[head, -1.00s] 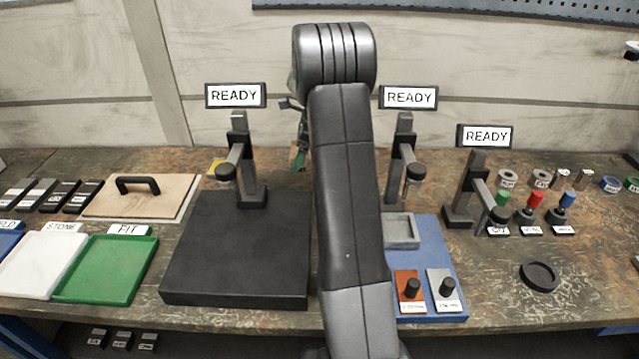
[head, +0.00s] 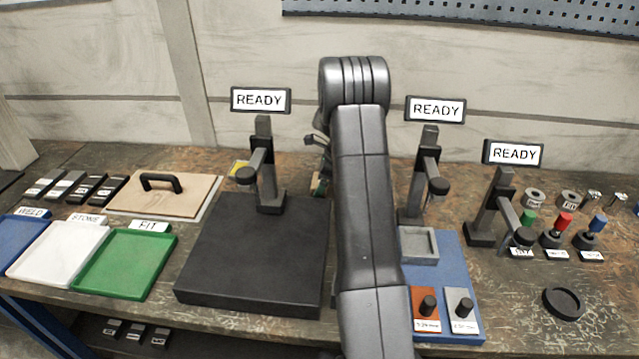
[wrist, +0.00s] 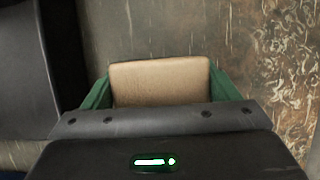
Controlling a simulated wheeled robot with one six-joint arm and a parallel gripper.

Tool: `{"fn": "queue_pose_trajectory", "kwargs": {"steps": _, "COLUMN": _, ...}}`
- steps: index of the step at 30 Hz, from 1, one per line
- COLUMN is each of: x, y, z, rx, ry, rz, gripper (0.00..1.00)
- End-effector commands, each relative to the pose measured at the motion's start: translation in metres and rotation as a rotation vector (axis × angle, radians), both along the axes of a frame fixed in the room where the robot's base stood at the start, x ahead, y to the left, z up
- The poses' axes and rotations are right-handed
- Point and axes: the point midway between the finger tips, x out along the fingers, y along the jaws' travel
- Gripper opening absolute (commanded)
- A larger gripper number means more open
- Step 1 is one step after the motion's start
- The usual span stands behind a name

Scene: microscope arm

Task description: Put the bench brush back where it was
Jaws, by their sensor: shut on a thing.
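In the wrist view my gripper (wrist: 162,92) has green fingers on both sides of a tan block-shaped piece, the bench brush (wrist: 160,82). The gripper is shut on it. The brush's lower parts and bristles are hidden. In the head view my gripper (head: 318,187) is mostly hidden behind my arm, low at the back of the bench, right of the black slab. Only a bit of green and tan shows there. I cannot tell whether the brush touches the bench.
The black slab (head: 250,260) and left microscope stand (head: 268,185) are left of my gripper. The middle stand (head: 420,185) and blue mat (head: 455,270) are to its right. A wooden board with handle (head: 165,197) and trays lie farther left. The wall is behind.

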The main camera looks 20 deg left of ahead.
Motion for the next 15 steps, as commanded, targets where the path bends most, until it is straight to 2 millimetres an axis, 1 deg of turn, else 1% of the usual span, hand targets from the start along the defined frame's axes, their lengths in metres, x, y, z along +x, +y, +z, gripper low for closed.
{"fn": "queue_pose_trajectory", "kwargs": {"steps": 5, "x": 0.0002, "y": 0.0001, "z": 0.0009, "rx": 0.000, "ry": -0.001, "rz": 0.001, "gripper": 0.57}}
{"fn": "queue_pose_trajectory", "kwargs": {"steps": 8, "x": 0.0001, "y": 0.0001, "z": -0.0019, "rx": 0.000, "ry": 0.000, "rz": 0.000, "gripper": 0.57}}
{"fn": "queue_pose_trajectory", "kwargs": {"steps": 9, "x": 0.0000, "y": 0.0000, "z": -0.0027, "rx": 0.000, "ry": 0.000, "rz": 0.000, "gripper": 0.83}}
{"fn": "queue_pose_trajectory", "kwargs": {"steps": 12, "x": 0.0000, "y": 0.0001, "z": -0.0020, "rx": 0.000, "ry": 0.000, "rz": 0.000, "gripper": 1.00}}
{"fn": "queue_pose_trajectory", "kwargs": {"steps": 15, "x": 0.0000, "y": 0.0000, "z": -0.0019, "rx": 0.000, "ry": 0.000, "rz": 0.000, "gripper": 1.00}}
